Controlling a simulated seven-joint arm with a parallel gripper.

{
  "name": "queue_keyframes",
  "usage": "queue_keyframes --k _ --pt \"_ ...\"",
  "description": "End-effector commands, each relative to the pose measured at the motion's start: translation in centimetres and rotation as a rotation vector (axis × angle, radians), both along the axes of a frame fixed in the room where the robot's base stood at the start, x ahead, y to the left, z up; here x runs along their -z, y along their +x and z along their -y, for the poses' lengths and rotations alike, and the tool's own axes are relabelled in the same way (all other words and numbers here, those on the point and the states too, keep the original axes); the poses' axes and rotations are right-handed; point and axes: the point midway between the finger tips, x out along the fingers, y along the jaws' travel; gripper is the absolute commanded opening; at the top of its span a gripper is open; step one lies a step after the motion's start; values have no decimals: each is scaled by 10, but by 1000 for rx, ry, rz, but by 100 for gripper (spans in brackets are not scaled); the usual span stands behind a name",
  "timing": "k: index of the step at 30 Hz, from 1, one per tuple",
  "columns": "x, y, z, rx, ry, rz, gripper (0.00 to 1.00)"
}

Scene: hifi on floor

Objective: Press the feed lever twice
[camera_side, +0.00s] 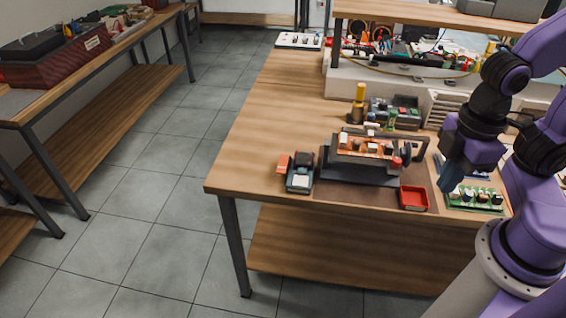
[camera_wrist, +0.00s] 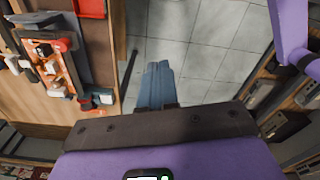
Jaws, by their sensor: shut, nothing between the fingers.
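A machine with an orange body (camera_side: 365,147) in a dark frame stands on a dark grey base (camera_side: 352,170) near the table's front edge. It carries several pale blocks and a red knob (camera_side: 396,162) at its right end. The orange body (camera_wrist: 68,66) and red knob (camera_wrist: 63,45) also show at the left of the wrist view. I cannot tell for certain which part is the feed lever. My gripper (camera_side: 447,182) is right of the machine, apart from it, fingers pointing down. In the wrist view its blue-grey fingers (camera_wrist: 158,72) are together and empty.
A green circuit board (camera_side: 475,198) is right of the gripper. The table's left side (camera_side: 260,130) is clear.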

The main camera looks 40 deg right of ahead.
Motion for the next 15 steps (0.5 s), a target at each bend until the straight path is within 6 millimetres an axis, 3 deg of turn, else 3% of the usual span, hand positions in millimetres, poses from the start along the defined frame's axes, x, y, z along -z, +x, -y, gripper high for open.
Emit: queue_keyframes --k 5,15 --pt "5 25 -21 -7 46 31 0" --pt "24 137 -82 -50 206 213 0"
